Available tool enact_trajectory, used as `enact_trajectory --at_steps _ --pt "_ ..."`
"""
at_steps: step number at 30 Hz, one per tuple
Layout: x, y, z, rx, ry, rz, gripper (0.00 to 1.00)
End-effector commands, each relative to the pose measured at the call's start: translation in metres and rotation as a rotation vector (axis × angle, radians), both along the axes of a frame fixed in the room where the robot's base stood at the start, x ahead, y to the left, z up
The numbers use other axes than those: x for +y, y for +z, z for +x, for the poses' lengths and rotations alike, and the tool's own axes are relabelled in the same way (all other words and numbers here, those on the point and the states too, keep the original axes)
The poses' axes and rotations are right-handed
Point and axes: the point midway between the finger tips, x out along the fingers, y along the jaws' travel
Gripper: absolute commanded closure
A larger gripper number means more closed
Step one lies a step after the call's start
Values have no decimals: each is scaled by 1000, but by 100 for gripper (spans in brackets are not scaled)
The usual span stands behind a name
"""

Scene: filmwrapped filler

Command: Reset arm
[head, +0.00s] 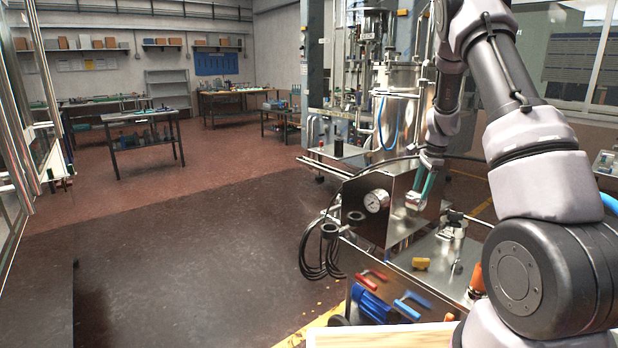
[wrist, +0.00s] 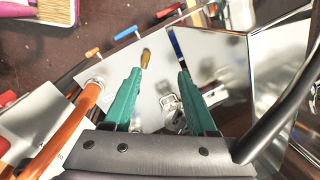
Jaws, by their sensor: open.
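My arm reaches down from the upper right of the head view. My gripper (head: 416,200) hangs in front of the shiny steel box, above the metal cart. In the wrist view its two green fingers (wrist: 160,73) stand apart with nothing held between them. Beyond the fingers is a reflective metal surface, with a small silver fitting (wrist: 171,104) seen between them. I cannot tell from these frames whether the fingers touch the box.
The cart holds red-handled (head: 372,275) and blue-handled (head: 412,304) tools, a yellow piece (head: 421,264) and a metal fitting (head: 453,226). Black cables (head: 318,255) hang at its left. Open floor lies left.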

Motion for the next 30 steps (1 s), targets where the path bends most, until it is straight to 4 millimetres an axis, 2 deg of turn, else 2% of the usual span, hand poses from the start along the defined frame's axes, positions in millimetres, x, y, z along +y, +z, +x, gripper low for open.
enact_trajectory --at_steps 1,6,11,15,18,22,25,30 --pt "8 31 -8 -34 36 11 43" --pt "35 111 -44 -126 176 24 43" --pt "59 176 -89 -215 317 15 43" --pt "78 222 -136 -293 444 -11 43" --pt "91 248 -172 -347 536 -41 43" --pt "105 274 -221 -415 655 -94 43" --pt "114 286 -260 -463 744 -146 43" --pt "125 293 -316 -528 877 -244 43"
